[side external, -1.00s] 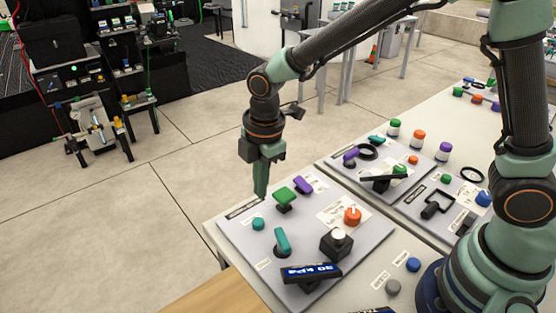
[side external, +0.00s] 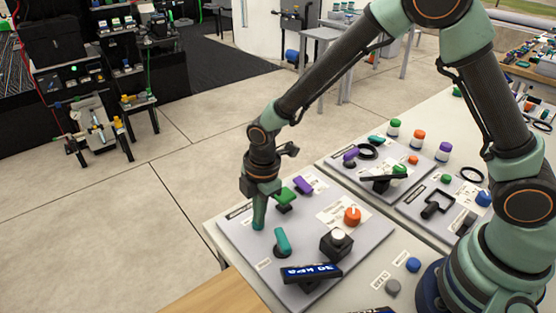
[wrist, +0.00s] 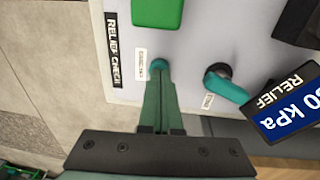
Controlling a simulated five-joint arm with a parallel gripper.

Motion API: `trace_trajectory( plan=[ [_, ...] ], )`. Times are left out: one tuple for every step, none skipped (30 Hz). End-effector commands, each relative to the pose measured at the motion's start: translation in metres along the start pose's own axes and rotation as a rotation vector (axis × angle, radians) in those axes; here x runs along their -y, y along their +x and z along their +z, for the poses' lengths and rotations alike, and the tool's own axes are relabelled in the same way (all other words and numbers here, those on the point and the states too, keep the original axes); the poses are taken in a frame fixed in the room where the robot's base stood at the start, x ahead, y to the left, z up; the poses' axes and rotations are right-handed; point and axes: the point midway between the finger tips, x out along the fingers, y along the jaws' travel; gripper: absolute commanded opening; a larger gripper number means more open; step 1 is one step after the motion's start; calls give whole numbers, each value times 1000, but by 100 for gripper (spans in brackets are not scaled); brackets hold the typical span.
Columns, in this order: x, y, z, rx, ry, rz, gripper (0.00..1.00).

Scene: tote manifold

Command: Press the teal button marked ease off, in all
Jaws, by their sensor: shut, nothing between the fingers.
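The teal round button (wrist: 160,64) sits on the pale panel (wrist: 190,40) beside a small white label (wrist: 141,65), too small to read surely. My gripper (side external: 258,226) points down at the panel's left part, fingers shut and empty. In the side view its tips cover the button. In the wrist view the gripper tips (wrist: 160,78) meet the near edge of the button, with part of the button showing beyond them. I cannot tell whether the button is pushed in. A blue display (side external: 311,272) reads 30 kPa; the wrist view shows it marked RELIEF.
A teal lever (side external: 282,242) stands right of the button, and a green paddle (side external: 286,195) and a purple one (side external: 303,186) lie behind it. More panels stand at the back right.

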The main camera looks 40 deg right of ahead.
Motion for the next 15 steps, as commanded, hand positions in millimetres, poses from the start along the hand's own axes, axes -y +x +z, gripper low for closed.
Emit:
trace_trajectory(
  plan=[
    [0,2,0,0,0,-1,0],
    [0,4,0,1,0,-1,0],
    [0,7,0,1,0,-1,0],
    [1,10,0,1,0,-1,0],
    [1,13,0,1,0,-2,0],
    [1,17,0,1,0,-2,0],
    [1,20,1,0,0,-1,0],
    [2,21,1,0,0,-1,0],
    [2,22,1,0,0,-1,0],
    [2,22,1,0,0,-1,0],
    [2,22,1,0,0,-1,0],
    [2,22,1,0,0,-1,0],
    [2,22,1,1,0,-1,0],
    [2,22,1,1,0,-1,0],
    [2,22,1,1,0,-2,0]
  ],
)
